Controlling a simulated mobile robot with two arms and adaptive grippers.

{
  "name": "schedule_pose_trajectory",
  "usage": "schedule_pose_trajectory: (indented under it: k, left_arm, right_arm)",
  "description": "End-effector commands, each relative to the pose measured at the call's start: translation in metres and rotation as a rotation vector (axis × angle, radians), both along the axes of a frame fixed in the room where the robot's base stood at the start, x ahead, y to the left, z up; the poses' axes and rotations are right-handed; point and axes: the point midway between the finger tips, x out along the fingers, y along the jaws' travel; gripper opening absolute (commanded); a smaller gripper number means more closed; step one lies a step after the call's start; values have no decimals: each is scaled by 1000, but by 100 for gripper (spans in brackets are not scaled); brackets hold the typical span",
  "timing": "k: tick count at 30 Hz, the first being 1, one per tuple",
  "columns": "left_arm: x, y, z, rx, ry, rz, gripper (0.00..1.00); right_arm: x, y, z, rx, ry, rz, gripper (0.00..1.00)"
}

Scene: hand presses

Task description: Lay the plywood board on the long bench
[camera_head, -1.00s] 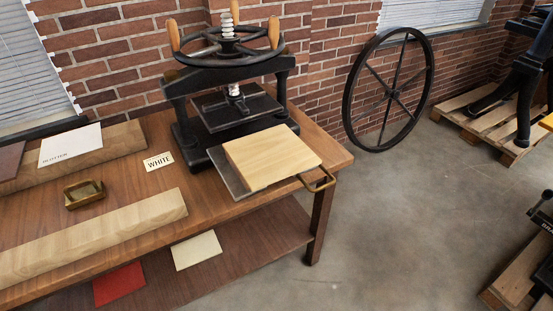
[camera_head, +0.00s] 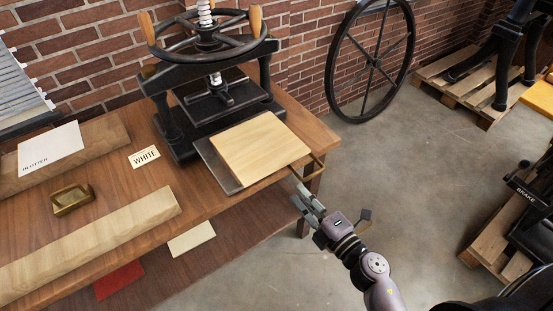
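The plywood board (camera_head: 259,147) is a pale, square panel. It lies flat on the dark metal plate (camera_head: 214,163) that sticks out from the front of the black hand press (camera_head: 214,84). The press stands on a brown wooden bench (camera_head: 118,184). My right gripper (camera_head: 303,195) is in front of the bench's right end, just below and right of the board and near the brass handle (camera_head: 309,168). It looks open and empty, with its fingertips slightly apart, and does not touch the board. My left gripper is not in view.
A pale wooden beam (camera_head: 90,244), a brass tray (camera_head: 72,199), a WHITE card (camera_head: 145,157) and a BLOTTER sheet (camera_head: 51,148) are on the bench. A big spoked wheel (camera_head: 371,62) leans on the brick wall. Pallets (camera_head: 459,86) stand at right. The floor between is clear.

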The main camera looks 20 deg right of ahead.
Motion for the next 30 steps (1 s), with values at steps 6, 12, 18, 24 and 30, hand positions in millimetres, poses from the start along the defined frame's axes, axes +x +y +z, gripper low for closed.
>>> schedule_pose_trajectory:
  k: [6, 12, 18, 24, 30]
  left_arm:
    - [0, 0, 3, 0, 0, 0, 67]
    - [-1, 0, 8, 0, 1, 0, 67]
    - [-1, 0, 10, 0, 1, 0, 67]
    - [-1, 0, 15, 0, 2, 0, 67]
    - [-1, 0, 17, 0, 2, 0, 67]
  right_arm:
    - [9, 5, 11, -31, -25, 10, 22]
    - [35, 13, 12, -29, -25, 8, 22]
    - [62, 24, 11, -28, -24, 9, 22]
    - [83, 31, 11, -29, -23, 9, 22]
    - [93, 35, 10, -28, -23, 10, 22]
